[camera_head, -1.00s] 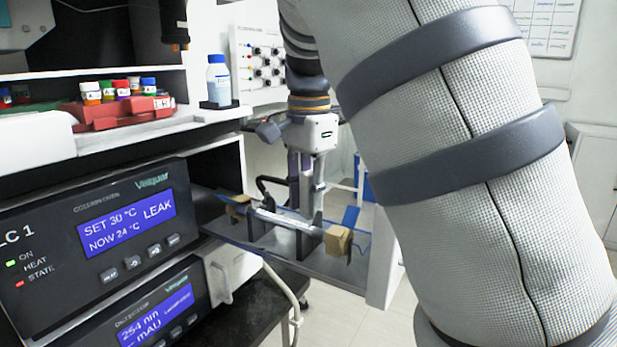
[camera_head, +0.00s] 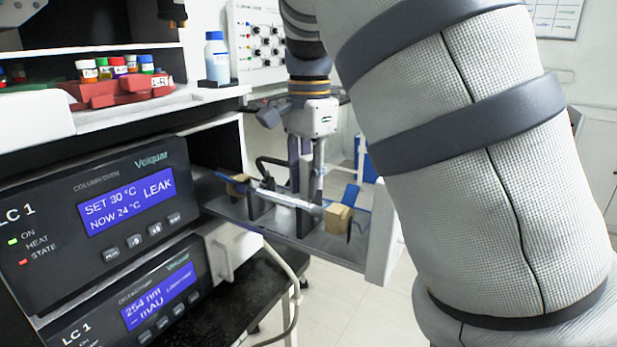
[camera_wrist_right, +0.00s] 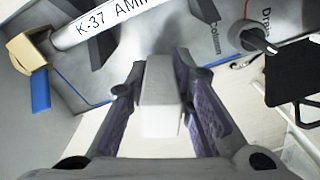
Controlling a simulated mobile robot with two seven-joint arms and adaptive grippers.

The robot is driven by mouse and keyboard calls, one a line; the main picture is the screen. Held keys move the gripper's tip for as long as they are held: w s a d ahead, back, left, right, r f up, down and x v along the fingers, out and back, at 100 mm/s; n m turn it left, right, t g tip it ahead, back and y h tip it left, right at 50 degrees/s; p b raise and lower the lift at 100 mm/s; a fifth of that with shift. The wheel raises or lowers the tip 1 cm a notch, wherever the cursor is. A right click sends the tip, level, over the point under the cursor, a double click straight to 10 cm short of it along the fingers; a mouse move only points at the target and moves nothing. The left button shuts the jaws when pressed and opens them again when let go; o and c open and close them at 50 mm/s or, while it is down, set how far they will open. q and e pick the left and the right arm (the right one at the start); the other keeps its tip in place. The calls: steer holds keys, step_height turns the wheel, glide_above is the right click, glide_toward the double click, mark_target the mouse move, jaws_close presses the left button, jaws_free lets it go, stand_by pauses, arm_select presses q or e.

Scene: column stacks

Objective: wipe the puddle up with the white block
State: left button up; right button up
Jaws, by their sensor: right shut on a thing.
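My right gripper (camera_head: 306,178) reaches down over the pulled-out grey tray (camera_head: 270,237), behind the white column from the head camera. In the right wrist view the same gripper (camera_wrist_right: 160,88) is shut on the white block (camera_wrist_right: 161,105), which sits between its two purple-padded fingers. The block is hard to make out in the head view. I cannot make out the puddle in either view. My left gripper is not in view.
A white column (camera_head: 285,197) marked K-37 lies across the tray with tan end pieces (camera_head: 338,217). The oven panel (camera_head: 100,205) reads LEAK. A bottle (camera_head: 217,60) and a red vial rack (camera_head: 118,90) stand on the shelf above. The wrist view shows a drain fitting (camera_wrist_right: 252,38).

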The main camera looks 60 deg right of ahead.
steer(key=shift+f, duration=0.45)
